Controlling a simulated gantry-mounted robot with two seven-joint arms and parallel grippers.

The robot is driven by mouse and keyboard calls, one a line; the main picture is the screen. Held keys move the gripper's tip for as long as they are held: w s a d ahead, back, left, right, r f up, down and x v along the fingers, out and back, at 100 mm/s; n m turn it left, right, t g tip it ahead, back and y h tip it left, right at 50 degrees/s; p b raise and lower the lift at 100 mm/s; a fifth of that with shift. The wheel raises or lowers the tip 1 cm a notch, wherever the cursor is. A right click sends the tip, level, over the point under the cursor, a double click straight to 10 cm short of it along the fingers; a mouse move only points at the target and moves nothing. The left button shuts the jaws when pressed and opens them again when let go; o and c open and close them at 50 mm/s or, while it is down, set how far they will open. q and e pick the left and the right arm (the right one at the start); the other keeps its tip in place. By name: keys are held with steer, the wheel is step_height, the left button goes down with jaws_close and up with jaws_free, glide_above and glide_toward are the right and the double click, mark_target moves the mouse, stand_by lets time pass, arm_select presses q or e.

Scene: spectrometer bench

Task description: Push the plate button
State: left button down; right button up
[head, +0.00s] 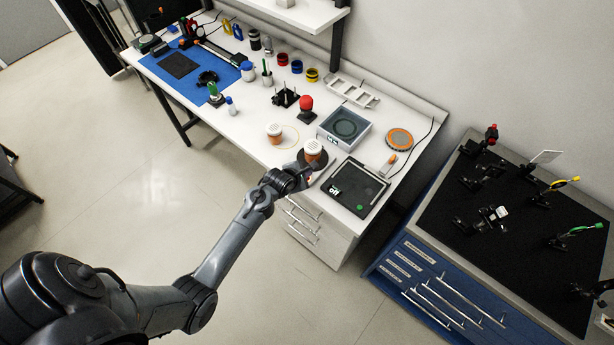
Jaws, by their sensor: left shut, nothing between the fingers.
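A flat dark plate device (350,190) lies near the right front corner of the white bench, with a small white display at its left. A small round green button (359,208) shows on its front edge. My left gripper (311,171) is shut and empty at the bench's front edge, left of this device. It is close to the dark round base (322,163) under an orange and white container (313,151). I cannot tell whether it touches the base. My right gripper is not in view.
Another orange and white container (274,133) stands to the left. A black-topped blue cabinet (420,270) is at the right. The floor in front is clear.

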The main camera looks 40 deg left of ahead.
arm_select(q)
steer(key=shift+f, duration=0.2)
steer(key=shift+f, duration=0.25)
stand_by(0.5)
steer(key=shift+f, duration=0.25)
stand_by(0.3)
steer(key=shift+r+p, duration=0.75)
steer(key=shift+p, duration=0.2)
